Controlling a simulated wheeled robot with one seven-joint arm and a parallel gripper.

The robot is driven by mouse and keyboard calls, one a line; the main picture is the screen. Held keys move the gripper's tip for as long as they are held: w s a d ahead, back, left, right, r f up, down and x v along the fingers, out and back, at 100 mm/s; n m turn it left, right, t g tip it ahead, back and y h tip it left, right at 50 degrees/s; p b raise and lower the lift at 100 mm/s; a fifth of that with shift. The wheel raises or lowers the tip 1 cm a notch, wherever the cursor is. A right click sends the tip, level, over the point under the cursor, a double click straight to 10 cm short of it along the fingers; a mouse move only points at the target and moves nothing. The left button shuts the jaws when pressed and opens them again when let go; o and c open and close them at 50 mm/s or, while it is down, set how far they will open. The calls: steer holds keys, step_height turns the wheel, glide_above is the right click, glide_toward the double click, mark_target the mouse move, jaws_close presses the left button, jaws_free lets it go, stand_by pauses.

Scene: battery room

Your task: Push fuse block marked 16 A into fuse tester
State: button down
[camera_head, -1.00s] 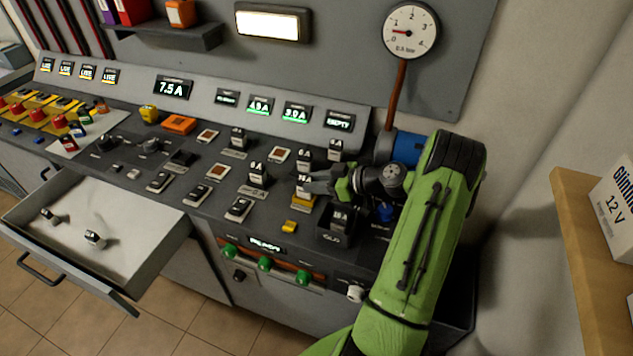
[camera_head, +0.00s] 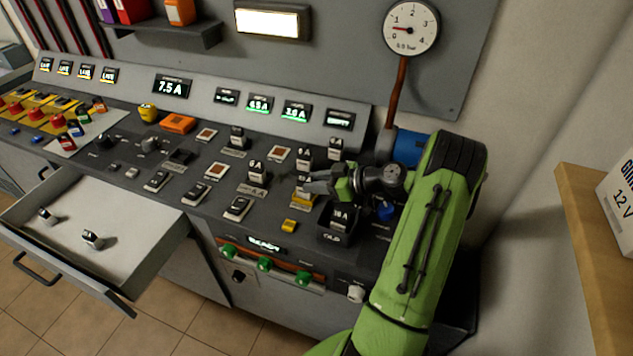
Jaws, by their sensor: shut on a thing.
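My gripper (camera_head: 316,186) reaches in from the right over the console and is shut on a small fuse block (camera_head: 302,184). The block is upright, with a pale label too small to read surely; the fingers partly cover it. It is right above or in a yellow-edged socket (camera_head: 302,201), which seems to be the fuse tester; I cannot tell how deep it sits. Another block (camera_head: 341,216), whose label looks like 16 A, stands in a dark bin (camera_head: 333,238) marked OLD, just below my gripper.
Other fuse blocks stand close by on the console, at the left (camera_head: 255,170) and behind (camera_head: 305,156). A small yellow block (camera_head: 289,225) lies in front. A pressure gauge (camera_head: 411,28) hangs behind my arm. An open drawer (camera_head: 130,225) juts out at the left.

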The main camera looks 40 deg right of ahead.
steer(key=shift+f+b, duration=0.35)
steer(key=shift+f, duration=0.05)
steer(key=c, duration=1.1)
jaws_free()
steer(key=shift+r, duration=0.1)
steer(key=p+v, duration=0.1)
steer(key=v, duration=1)
steer(key=shift+p, duration=0.35)
steer(key=shift+w, duration=0.1)
